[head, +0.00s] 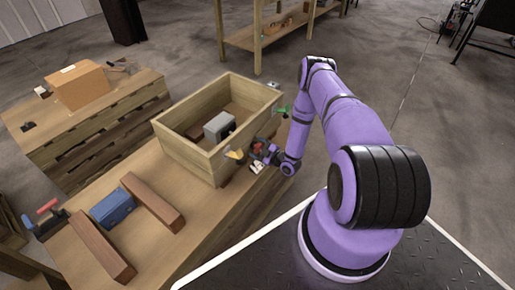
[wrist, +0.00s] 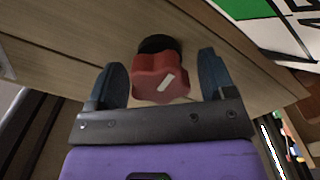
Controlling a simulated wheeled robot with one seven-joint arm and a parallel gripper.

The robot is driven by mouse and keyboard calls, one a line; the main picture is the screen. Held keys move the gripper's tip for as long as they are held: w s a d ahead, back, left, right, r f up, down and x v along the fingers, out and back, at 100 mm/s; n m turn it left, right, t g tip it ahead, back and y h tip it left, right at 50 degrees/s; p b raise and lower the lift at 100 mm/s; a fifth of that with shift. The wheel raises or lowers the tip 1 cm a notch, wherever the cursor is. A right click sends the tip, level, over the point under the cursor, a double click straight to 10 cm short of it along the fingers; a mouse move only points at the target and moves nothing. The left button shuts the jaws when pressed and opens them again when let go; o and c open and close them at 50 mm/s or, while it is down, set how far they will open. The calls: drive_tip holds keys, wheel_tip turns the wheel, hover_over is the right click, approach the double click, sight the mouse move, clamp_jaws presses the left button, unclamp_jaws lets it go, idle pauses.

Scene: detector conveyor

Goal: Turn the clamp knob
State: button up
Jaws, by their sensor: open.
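A red lobed clamp knob (wrist: 152,78) with a white slanted mark and a black base sits on the wooden wall of a box (wrist: 60,45). In the wrist view my gripper (wrist: 161,72) is open, with one dark finger on each side of the knob. There is a gap between the knob and each finger. In the head view my gripper (head: 262,158) is at the near right side of the open wooden box (head: 222,160). The red knob is small there and partly hidden by my gripper.
A grey block (head: 219,126) lies inside the box. A blue block (head: 112,208) sits between two brown bars on the workbench (head: 190,240).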

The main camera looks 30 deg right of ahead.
drive_tip(key=c, duration=0.9)
drive_tip(key=shift+m, duration=0.3)
drive_tip(key=m, duration=0.3)
drive_tip(key=shift+d, duration=0.1)
drive_tip(key=m, duration=0.5)
drive_tip(key=shift+d, duration=0.1)
drive_tip(key=m, duration=0.4)
drive_tip(key=shift+d+m, duration=0.1)
drive_tip(key=shift+m, duration=2)
